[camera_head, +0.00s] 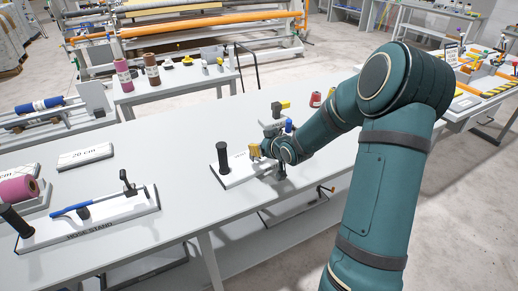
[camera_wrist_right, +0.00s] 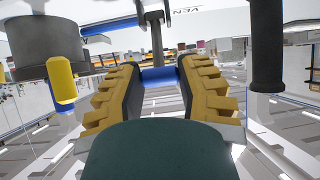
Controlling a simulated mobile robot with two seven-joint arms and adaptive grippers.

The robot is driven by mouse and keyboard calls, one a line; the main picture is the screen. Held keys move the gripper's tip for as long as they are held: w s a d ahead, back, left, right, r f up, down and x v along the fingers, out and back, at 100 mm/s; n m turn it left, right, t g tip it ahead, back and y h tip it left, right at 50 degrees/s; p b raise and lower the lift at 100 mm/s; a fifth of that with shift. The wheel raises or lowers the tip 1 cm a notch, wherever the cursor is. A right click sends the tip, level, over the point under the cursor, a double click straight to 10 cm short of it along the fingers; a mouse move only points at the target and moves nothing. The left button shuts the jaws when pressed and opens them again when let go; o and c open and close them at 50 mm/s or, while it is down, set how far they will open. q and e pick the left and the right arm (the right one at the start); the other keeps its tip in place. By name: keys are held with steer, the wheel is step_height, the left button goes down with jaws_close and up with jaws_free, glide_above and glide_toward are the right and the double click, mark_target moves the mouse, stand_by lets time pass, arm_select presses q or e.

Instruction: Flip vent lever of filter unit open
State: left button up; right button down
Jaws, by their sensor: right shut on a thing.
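The filter unit has a white base plate (camera_head: 232,176) on the table, with an upright black handle (camera_head: 222,158) at its left end. My right gripper (camera_head: 268,151) is over the unit's right part and hides much of it. In the right wrist view, my right gripper (camera_wrist_right: 160,92) is shut on a blue grip (camera_wrist_right: 160,76), which lies crosswise between the yellow finger pads. A dark post (camera_wrist_right: 154,35) rises just behind the grip, and part of a "VEN…" label (camera_wrist_right: 190,10) shows above. The lever's exact position is hard to tell. My left gripper is not in view.
A hose stand (camera_head: 85,238) with a blue-handled piece stands on the table's left. A white "20 cm" block (camera_head: 85,156) and a pink roll (camera_head: 18,190) lie near it. A red spool (camera_head: 316,100) stands behind my right arm. The table middle is clear.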

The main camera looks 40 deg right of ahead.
steer(key=shift+s+f, duration=0.15)
steer(key=shift+f, duration=0.05)
stand_by(0.4)
steer(key=c, duration=0.5)
jaws_free()
steer(key=shift+c, duration=0.2)
steer(key=shift+r, duration=0.1)
steer(key=v, duration=1.2)
steer(key=shift+f, duration=0.25)
steer(key=shift+s+a+f, duration=0.1)
steer(key=shift+s, duration=0.1)
